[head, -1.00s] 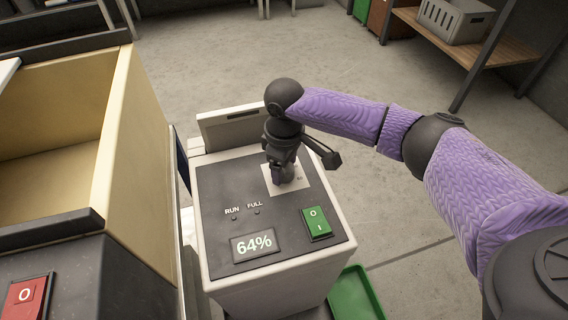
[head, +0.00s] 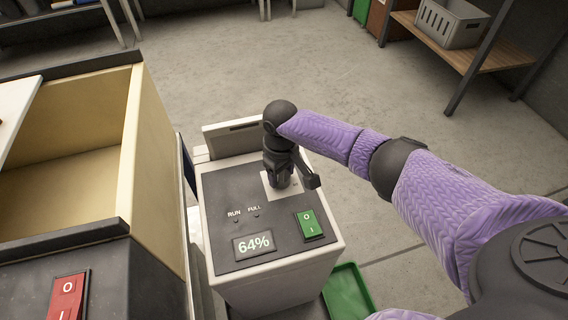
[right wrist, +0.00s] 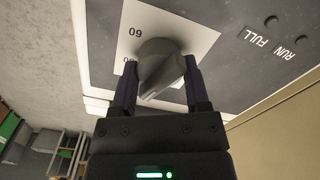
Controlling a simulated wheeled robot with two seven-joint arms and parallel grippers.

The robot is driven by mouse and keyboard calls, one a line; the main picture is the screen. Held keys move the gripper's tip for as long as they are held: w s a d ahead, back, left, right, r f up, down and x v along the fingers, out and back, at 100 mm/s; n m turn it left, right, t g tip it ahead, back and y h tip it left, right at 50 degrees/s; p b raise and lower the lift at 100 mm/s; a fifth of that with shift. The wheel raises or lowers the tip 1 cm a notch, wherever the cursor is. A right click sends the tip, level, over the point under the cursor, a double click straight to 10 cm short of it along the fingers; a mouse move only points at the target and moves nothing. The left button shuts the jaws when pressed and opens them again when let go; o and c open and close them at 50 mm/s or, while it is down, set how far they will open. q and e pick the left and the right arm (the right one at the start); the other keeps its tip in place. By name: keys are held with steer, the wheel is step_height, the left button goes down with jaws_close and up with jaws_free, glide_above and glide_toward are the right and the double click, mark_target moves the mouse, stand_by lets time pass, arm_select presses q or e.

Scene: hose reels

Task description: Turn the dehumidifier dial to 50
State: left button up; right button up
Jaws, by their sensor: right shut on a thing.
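The dehumidifier (head: 222,222) is a pale box with a dark top panel. Its display (head: 254,245) reads 64%. The dial (right wrist: 160,66) is a grey knob on a white scale plate (right wrist: 190,32) in the right wrist view. The number 60 shows beside it; another mark is partly hidden. I cannot tell exactly which number the dial points to. My right gripper (right wrist: 160,88) is shut on the dial, one finger on each side. In the head view my right gripper (head: 281,184) points down over the plate and hides most of the dial. My left gripper is not in view.
A green rocker switch (head: 310,224) is on the panel, close to my right gripper. An open wooden box (head: 150,190) and a red switch (head: 68,297) stand at the left. A green tray (head: 350,290) lies on the floor at the lower right. The floor behind is clear.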

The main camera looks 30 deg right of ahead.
steer(key=shift+a+r+m+p, duration=0.1)
steer(key=shift+r+m+p, duration=0.15)
steer(key=shift+m+p, duration=0.6)
steer(key=m+p, duration=0.1)
steer(key=m, duration=0.2)
steer(key=shift+f+m, duration=0.15)
steer(key=shift+m, duration=0.2)
steer(key=shift+m+p, duration=0.5)
steer(key=shift+m, duration=0.4)
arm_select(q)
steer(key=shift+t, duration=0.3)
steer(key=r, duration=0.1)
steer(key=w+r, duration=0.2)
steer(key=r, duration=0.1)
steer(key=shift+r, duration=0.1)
arm_select(e)
steer(key=shift+m, duration=0.4)
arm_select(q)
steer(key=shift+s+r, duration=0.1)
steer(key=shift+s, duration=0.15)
arm_select(e)
steer(key=shift+m, duration=0.3)
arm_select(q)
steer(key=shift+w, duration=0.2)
arm_select(e)
steer(key=shift+w, duration=0.1)
